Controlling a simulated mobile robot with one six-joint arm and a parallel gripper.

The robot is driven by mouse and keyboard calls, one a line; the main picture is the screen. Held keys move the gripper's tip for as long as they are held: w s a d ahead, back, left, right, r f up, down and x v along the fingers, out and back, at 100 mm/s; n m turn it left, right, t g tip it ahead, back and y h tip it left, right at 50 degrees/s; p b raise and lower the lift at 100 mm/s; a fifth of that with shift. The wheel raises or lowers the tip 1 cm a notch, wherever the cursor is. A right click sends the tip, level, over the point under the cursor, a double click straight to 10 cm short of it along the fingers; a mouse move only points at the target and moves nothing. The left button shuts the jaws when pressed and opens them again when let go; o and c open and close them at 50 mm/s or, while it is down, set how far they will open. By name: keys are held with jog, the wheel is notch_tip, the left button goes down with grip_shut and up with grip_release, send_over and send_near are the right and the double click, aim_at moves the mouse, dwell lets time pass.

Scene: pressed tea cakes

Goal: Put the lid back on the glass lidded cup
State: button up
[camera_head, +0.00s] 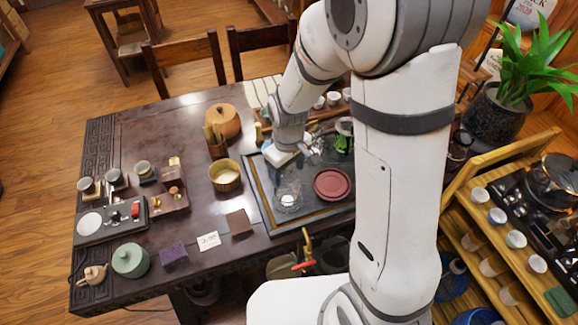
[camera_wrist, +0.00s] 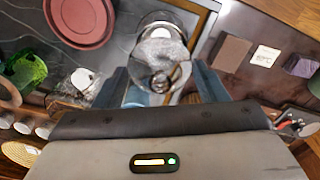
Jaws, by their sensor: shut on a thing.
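In the wrist view my gripper (camera_wrist: 161,82) has a finger on each side of a clear glass lid (camera_wrist: 163,52) with a round knob, and is shut on it. The glass cup (camera_wrist: 168,18) shows just beyond the lid, partly hidden by it. In the head view the glass cup (camera_head: 288,203) stands on the dark tea tray (camera_head: 262,212), with something white showing in or through it. My gripper (camera_head: 284,157) is behind the cup in that view, above the tray. The lid is too faint there to tell its exact gap from the cup.
A dark red round dish (camera_head: 332,184) lies right of the cup on the tray. A green item (camera_head: 344,144) is behind it. A wooden bowl (camera_head: 225,176) and a brown square (camera_head: 239,222) are to the left. Bare table lies between the bowl and the left-hand tea things.

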jog(key=shift+s+a+f+b, duration=0.1)
jog(key=shift+f+b, duration=1.95)
jog(key=shift+f, duration=0.9)
jog(key=shift+f+b, duration=0.15)
jog(key=shift+b, duration=0.3)
jog(key=o, duration=1)
jog(key=shift+o, duration=1.2)
jog(key=shift+w+r+p, duration=0.2)
jog(key=shift+r+p, duration=2.35)
jog(key=shift+r, duration=1)
